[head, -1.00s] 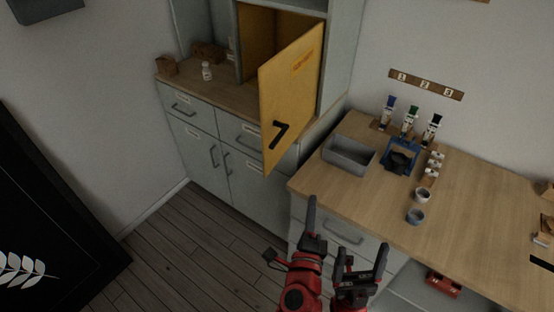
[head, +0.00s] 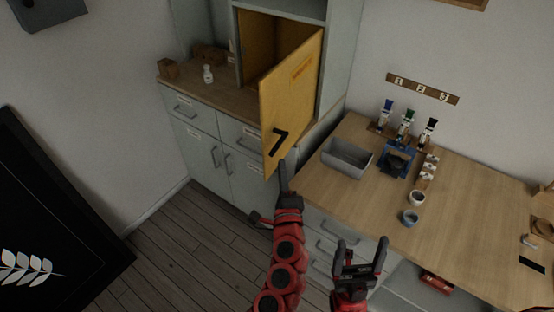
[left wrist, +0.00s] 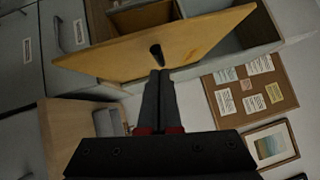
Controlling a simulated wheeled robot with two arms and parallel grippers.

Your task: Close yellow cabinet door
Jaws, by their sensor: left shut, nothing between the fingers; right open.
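The yellow cabinet door (head: 291,98) stands open in the head view, swung out from the yellow-lined cabinet (head: 257,45). It has a black handle (head: 278,142) near its lower free edge. My left gripper (head: 283,170) is shut and empty, with its tips close to the door's lower part, below the handle. In the left wrist view the fingers (left wrist: 158,85) point at the door (left wrist: 190,47), close to the handle (left wrist: 156,52). I cannot tell whether they touch it. My right gripper (head: 360,250) is open and empty, low in the head view, away from the door.
A wooden worktop (head: 460,210) at right holds a grey bin (head: 346,157), a blue stand (head: 396,160), and small cups. Grey drawers and cupboards (head: 205,145) stand below the cabinet.

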